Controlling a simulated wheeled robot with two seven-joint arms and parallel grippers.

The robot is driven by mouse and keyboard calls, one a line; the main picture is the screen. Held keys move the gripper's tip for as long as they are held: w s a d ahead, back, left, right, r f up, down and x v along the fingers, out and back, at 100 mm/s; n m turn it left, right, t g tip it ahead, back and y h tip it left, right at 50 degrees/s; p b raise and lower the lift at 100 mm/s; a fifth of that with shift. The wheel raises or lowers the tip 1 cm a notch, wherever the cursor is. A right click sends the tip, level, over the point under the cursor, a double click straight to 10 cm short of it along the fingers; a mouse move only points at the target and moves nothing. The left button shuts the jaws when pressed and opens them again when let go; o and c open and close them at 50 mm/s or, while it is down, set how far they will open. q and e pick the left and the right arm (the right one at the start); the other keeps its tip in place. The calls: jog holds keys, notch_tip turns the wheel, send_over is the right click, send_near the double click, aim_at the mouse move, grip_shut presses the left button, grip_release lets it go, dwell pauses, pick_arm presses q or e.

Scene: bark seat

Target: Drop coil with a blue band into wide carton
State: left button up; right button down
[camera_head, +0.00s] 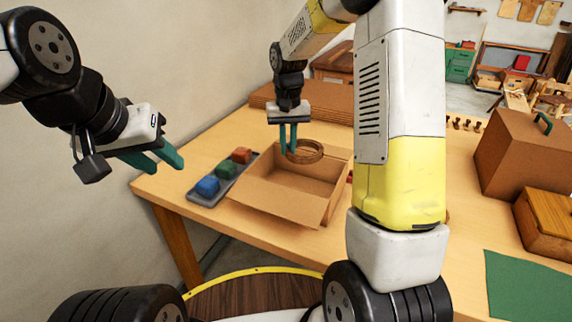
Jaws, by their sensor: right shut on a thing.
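A brown ring-shaped coil (307,151) hangs at the far side of the wide open carton (280,207) on the table, above or within its opening; I cannot tell its exact height. No blue band can be made out on it at this size. My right gripper (287,152) points down, with its teal fingers shut on the left side of the coil. My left gripper (162,164) is in the air left of the table, with its teal fingers apart and nothing between them.
A grey tray (221,190) with blue, green and red blocks lies left of the carton. Flat cardboard (325,97) is stacked behind. A large brown box (510,150), a wooden box (545,220) and a green mat (525,285) are at right. My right arm hides the table's middle.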

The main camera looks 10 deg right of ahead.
jog(key=shift+f, duration=2.4)
jog(key=c, duration=1.3)
grip_release()
jog(key=shift+c, duration=0.2)
jog(key=shift+r, duration=3.9)
jog(key=shift+r, duration=0.1)
